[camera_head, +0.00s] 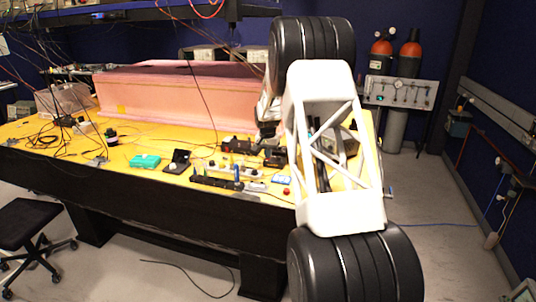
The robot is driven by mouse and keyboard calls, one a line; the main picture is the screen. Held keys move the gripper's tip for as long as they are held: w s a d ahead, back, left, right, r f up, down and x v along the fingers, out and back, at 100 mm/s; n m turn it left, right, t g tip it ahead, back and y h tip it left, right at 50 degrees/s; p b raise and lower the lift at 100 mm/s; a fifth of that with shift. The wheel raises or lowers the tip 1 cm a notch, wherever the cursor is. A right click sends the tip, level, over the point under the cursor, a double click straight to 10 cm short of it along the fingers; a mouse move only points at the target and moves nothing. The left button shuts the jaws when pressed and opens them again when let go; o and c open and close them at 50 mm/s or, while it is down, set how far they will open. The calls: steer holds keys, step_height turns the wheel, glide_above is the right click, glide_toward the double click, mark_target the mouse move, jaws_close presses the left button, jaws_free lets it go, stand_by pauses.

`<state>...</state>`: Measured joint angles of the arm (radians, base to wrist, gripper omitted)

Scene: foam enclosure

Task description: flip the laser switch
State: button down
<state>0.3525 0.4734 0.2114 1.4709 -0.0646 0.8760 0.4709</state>
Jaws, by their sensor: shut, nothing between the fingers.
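My white lattice arm link and black ribbed joints fill the right middle of the view. What looks like my gripper (267,122) shows only in part, left of the link and over the back of the yellow table. It appears shut and empty, and its fingertips are too small and covered to make out. Below and left of it sit small black boxes (238,146) among cables. I cannot tell which device bears the laser switch. A small red knob or button (287,191) lies near the table's front edge. My arm hides part of the table's right end.
The yellow table (60,150) holds a pink foam enclosure (160,98) at the back, a green box (145,161), a black stand (178,162), power strips (215,182) and loose cables. Wires hang from the shelf above. Gas cylinders (409,60) stand behind right. A black stool (28,222) stands front left.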

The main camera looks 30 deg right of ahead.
step_height(320, 180, up, 14)
steer(key=s+a, duration=0.1)
steer(key=shift+a, duration=0.15)
stand_by(0.4)
steer(key=shift+s, duration=0.1)
stand_by(0.4)
